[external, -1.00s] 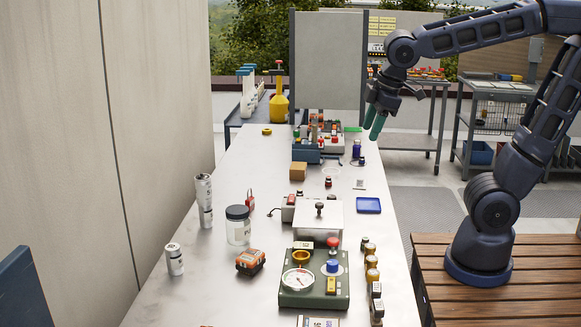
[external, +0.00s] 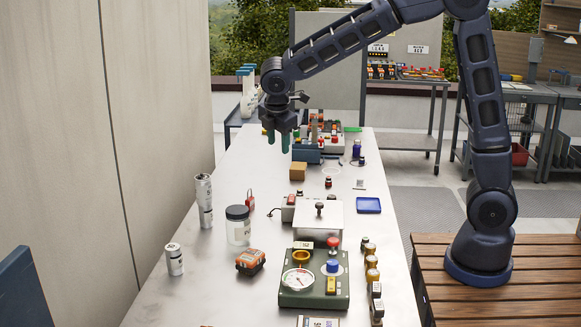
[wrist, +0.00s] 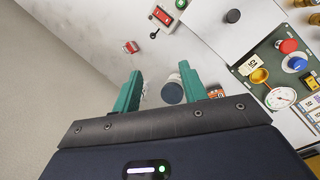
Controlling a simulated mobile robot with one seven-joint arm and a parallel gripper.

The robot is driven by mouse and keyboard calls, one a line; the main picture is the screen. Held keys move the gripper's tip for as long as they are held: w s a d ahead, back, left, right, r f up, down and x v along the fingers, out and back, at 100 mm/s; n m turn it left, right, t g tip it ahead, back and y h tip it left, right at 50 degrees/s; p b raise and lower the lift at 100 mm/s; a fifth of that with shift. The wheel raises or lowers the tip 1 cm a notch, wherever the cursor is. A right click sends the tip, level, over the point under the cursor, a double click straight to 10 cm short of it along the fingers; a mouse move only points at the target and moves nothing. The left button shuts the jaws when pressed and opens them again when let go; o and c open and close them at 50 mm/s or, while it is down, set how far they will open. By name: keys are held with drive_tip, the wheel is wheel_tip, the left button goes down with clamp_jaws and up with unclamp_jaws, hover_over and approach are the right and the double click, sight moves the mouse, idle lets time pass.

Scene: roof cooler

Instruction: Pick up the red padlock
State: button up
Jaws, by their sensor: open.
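The red padlock (external: 250,200) stands on the white table in the external view, left of the white box with the black knob and behind the dark-lidded jar. In the wrist view the padlock (wrist: 131,47) is small, on the table beyond the fingertips. My gripper (external: 278,141) is open and empty, with teal fingers pointing down, above the far part of the table. In the external view it is higher than the padlock and farther back. In the wrist view the gripper (wrist: 160,85) has its fingers wide apart, nothing between them touching.
The dark-lidded jar (external: 238,226) stands near the padlock. The white box (external: 318,220) and green gauge panel (external: 314,281) are to the right. White cans (external: 205,199) stand at the left edge. Bare table surrounds the padlock's left side.

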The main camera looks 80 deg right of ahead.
drive_tip(key=w+d+f+n+g, duration=0.1)
drive_tip(key=w+d+f+n, duration=0.1)
drive_tip(key=w+d+f, duration=0.45)
drive_tip(key=n, duration=0.2)
approach(250, 198)
drive_tip(key=shift+g, duration=0.3)
drive_tip(key=x, duration=0.5)
drive_tip(key=shift+w+a+f, duration=0.1)
drive_tip(key=shift+a+f, duration=0.05)
drive_tip(key=shift+f, duration=0.25)
drive_tip(key=shift+h, duration=0.3)
drive_tip(key=x, duration=0.5)
drive_tip(key=shift+w, duration=0.2)
clamp_jaws()
